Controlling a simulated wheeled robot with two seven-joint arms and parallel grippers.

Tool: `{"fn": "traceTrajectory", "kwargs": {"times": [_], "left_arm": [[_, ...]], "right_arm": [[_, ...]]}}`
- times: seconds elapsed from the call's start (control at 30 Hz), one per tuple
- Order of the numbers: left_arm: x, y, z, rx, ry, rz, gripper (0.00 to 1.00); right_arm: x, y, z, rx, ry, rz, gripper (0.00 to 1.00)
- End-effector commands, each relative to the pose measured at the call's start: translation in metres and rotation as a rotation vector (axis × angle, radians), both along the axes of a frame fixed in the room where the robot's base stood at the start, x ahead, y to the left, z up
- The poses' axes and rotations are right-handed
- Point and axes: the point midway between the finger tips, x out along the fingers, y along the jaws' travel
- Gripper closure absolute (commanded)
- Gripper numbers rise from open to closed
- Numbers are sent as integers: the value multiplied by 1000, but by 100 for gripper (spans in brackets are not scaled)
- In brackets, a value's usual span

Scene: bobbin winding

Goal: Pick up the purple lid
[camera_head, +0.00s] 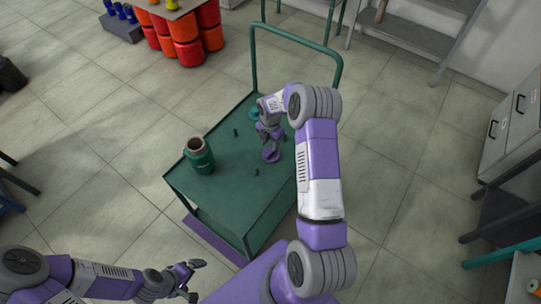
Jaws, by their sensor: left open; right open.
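The purple lid (270,155) lies on the green cart top (222,188), right of its middle. My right gripper (266,136) is just above and behind the lid, open, with its fingers pointing down toward it. Whether the fingers touch the lid is too small to tell. My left gripper (195,279) is open and empty, low in the picture, in front of the cart and away from it.
A green bobbin (199,157) with a brown core stands at the cart's left. A teal piece (253,112) lies behind my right gripper. Short pegs (256,171) stick up from the cart top. Orange and red drums (184,45) stand far back.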

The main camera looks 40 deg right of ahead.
Motion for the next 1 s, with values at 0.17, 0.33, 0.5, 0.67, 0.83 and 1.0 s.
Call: {"fn": "traceTrajectory", "kwargs": {"times": [0.17,0.33,0.5,0.67,0.83,1.0], "left_arm": [[0,0,-9,0,0,0,0],[0,0,-18,0,0,0,0],[0,0,-18,0,0,0,0],[0,0,-17,0,0,0,0],[0,0,-17,0,0,0,0],[0,0,-17,0,0,0,0]], "right_arm": [[-3,-1,-22,0,2,-1,55],[-4,-1,-47,1,1,-1,55],[-3,-2,-50,-1,-1,-1,55],[-3,-2,-50,-1,0,-1,64],[-3,-2,-50,-1,0,-1,91],[-3,-1,-49,-1,0,-1,100]]}}
